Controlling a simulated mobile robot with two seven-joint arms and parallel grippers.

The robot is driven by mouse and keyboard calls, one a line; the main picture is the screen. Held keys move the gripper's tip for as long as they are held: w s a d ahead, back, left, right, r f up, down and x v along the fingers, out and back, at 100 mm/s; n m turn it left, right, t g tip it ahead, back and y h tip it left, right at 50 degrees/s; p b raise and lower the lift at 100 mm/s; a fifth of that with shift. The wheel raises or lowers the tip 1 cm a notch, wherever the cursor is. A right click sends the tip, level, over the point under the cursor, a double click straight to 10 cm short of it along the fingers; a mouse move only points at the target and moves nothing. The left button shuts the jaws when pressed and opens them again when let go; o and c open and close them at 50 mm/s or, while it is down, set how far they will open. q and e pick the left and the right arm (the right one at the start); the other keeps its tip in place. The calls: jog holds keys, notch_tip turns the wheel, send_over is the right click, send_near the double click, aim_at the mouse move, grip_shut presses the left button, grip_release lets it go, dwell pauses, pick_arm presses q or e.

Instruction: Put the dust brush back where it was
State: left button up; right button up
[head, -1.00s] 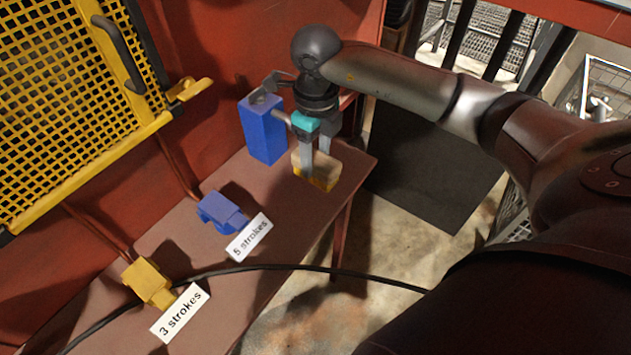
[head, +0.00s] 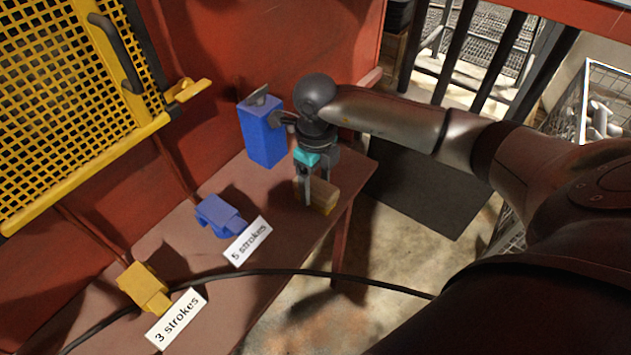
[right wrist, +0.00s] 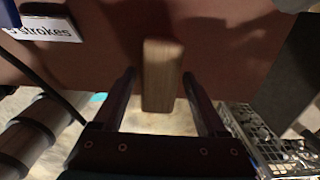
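The dust brush (head: 326,193), a wooden block with a yellow lower edge, is at the right end of the brown table, close to its front edge. My right gripper (head: 316,188) reaches down over it, with a finger on the near side of the block. In the right wrist view the block (right wrist: 162,75) shows between the two fingertips (right wrist: 160,78), with a gap on either side. The right gripper looks open. Whether the brush rests fully flat on the table is hard to tell. My left gripper is not in view.
A tall blue box (head: 263,135) stands behind the gripper. A blue block (head: 218,214) by a "5 strokes" card (head: 247,241) and a yellow block (head: 145,286) by a "3 strokes" card (head: 177,317) are to the left. A black cable (head: 270,270) crosses the table.

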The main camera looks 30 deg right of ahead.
aim_at(316, 184)
jog(key=shift+o, duration=0.5)
jog(key=shift+r, duration=0.15)
notch_tip(316, 184, up, 12)
jog(key=p, duration=0.2)
dwell(0.4)
